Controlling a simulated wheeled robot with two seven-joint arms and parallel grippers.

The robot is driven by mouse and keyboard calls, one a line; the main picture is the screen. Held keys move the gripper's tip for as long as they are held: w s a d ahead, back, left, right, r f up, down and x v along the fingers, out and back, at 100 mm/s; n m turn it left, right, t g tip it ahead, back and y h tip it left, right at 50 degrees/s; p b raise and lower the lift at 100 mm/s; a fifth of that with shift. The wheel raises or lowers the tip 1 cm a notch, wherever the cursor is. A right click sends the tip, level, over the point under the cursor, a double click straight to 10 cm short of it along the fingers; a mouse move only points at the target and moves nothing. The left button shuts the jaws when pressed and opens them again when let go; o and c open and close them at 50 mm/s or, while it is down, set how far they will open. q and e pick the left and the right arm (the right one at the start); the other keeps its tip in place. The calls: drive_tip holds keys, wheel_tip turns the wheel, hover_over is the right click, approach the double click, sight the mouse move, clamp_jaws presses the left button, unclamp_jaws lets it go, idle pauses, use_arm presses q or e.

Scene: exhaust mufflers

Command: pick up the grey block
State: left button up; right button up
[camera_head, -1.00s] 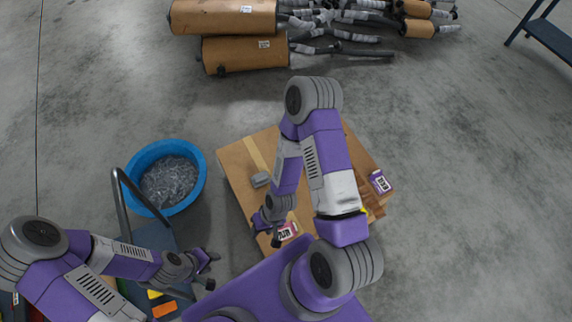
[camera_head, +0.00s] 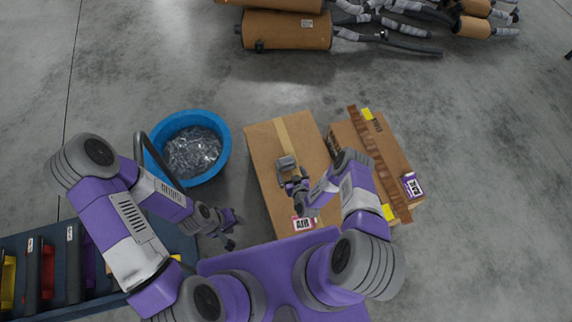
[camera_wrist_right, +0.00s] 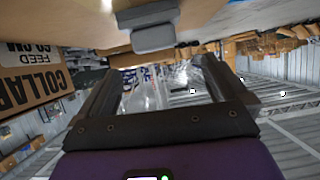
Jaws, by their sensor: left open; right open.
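The grey block (camera_head: 286,162) lies on top of a cardboard box (camera_head: 262,150), near the tape strip. My right gripper (camera_head: 288,182) is open beside the block, on its near side in the head view. In the right wrist view, the block (camera_wrist_right: 153,38) shows at the top, ahead of the open fingers (camera_wrist_right: 158,82), with nothing between them. I cannot tell from these views how close the fingertips are to it. My left gripper (camera_head: 236,230) is open and empty, left of the box's near end.
A second cardboard box (camera_head: 377,140) with a brown strip stands to the right. A blue tub (camera_head: 222,150) of clear wrapping stands left. A dark cart with coloured bins (camera_head: 75,262) is at lower left. Wrapped mufflers (camera_head: 288,30) lie on the floor at the back.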

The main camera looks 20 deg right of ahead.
sight(287, 162)
drive_tip(key=shift+d+f+t, duration=0.1)
drive_tip(key=shift+f+t, duration=0.2)
drive_tip(key=shift+f, duration=0.05)
drive_tip(key=shift+w+f, duration=0.15)
drive_tip(key=shift+w, duration=0.15)
drive_tip(key=b+x, duration=0.4)
drive_tip(key=x, duration=0.2)
drive_tip(key=shift+w+d+f, duration=0.1)
drive_tip(key=shift+d+f, duration=0.05)
drive_tip(key=shift+d, duration=0.05)
drive_tip(key=shift+w, duration=0.35)
drive_tip(key=shift+c, duration=0.2)
drive_tip(key=c, duration=1.1)
